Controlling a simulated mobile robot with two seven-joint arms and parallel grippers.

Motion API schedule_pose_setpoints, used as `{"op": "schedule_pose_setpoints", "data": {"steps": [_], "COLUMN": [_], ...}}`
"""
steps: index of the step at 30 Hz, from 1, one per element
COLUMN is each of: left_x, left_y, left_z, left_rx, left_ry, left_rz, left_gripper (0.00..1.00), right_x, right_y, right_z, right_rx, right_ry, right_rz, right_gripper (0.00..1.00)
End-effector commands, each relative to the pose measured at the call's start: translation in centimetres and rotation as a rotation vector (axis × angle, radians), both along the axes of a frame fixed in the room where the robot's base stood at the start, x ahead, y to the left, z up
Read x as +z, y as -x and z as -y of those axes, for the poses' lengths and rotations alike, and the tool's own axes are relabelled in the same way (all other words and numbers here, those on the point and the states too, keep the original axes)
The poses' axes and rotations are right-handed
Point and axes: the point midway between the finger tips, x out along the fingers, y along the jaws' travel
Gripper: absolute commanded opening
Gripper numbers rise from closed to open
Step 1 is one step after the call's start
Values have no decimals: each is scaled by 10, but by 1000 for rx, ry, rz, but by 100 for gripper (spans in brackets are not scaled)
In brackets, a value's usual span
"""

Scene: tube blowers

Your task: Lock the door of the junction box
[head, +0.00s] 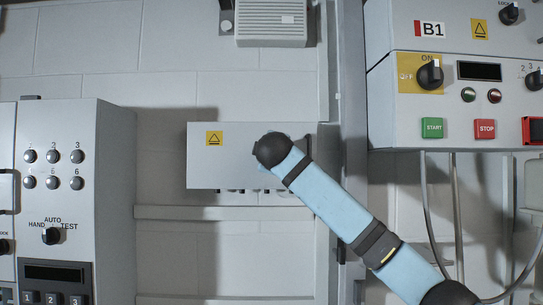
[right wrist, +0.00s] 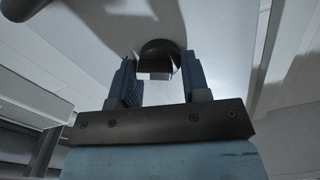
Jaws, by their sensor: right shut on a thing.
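The junction box (head: 222,165) is a pale grey box on the wall in the middle of the head view, with a yellow warning sign (head: 214,138) on its front. Its door lies flat across the front, and I see no gap at the visible edges. My right arm covers the box's right part, so the lock and right gripper are hidden there. In the right wrist view, the fingers of my right gripper (right wrist: 157,80) are on either side of a dark rounded knob (right wrist: 160,48) on a pale surface and hold it. My left gripper is not in view.
A vertical grey post (head: 354,100) stands right of the box. A control panel (head: 455,100) with switches and buttons is at the upper right, with cables below. Another control cabinet (head: 85,120) is at the left. A vented unit (head: 270,32) hangs above the box.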

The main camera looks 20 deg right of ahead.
Motion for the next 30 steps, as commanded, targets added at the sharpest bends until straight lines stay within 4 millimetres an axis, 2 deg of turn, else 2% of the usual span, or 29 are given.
{"op": "schedule_pose_setpoints", "data": {"steps": [1,17,18,19,30], "left_x": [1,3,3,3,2], "left_y": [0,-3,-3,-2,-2], "left_z": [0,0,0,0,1], "left_rx": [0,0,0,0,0], "left_ry": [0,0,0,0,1], "left_rz": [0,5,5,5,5], "left_gripper": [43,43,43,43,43], "right_x": [10,10,10,10,5], "right_y": [2,2,2,2,1], "right_z": [6,6,6,6,2], "right_rx": [-8,-9,-9,-9,-3], "right_ry": [-3,-3,-3,-3,-2], "right_rz": [16,16,16,16,8], "right_gripper": [19,19,50,57,58]}}
